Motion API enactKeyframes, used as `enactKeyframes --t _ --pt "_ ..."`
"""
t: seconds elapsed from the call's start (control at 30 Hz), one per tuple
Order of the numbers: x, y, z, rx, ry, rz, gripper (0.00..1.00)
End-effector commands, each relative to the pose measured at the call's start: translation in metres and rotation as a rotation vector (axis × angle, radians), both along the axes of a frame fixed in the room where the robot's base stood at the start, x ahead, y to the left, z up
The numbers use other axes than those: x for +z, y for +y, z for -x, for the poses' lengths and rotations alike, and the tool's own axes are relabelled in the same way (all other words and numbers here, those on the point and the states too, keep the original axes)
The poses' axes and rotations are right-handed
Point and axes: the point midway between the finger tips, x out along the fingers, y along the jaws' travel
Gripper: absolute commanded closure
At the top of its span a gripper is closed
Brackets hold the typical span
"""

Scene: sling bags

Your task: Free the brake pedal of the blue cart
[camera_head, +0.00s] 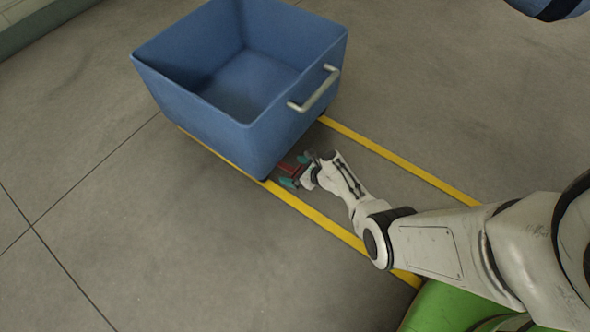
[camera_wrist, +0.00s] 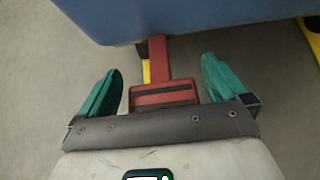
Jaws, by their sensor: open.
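The blue cart (camera_head: 222,115) is an open, empty bin with a pale handle (camera_head: 314,88) on its near right side. Its red brake pedal (camera_head: 289,169) sticks out low beneath that side. In the wrist view the pedal (camera_wrist: 163,93) has a wide red plate with dark stripes, on a red arm reaching under the cart's lower edge (camera_wrist: 180,16). My gripper (camera_head: 299,170) is low by the pedal. In the wrist view its teal fingers (camera_wrist: 160,85) are open, one on each side of the pedal plate, with gaps between. Whether the gripper's base touches the plate is unclear.
Yellow floor lines (camera_head: 405,177) run from the cart toward the lower right. A green object (camera_head: 446,308) is at the bottom right. A dark blue thing (camera_head: 548,8) shows at the top right corner. The grey floor (camera_head: 150,250) left of the cart is clear.

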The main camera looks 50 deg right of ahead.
Motion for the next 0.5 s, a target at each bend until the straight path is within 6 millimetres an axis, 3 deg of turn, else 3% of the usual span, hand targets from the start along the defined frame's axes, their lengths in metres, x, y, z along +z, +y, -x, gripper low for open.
enactKeyframes --t 0.27,0.5 --pt "0.013 0.0 0.014 -0.002 0.001 -0.001 0.0" --pt "0.039 -0.001 0.048 -0.001 0.002 0.0 0.0"
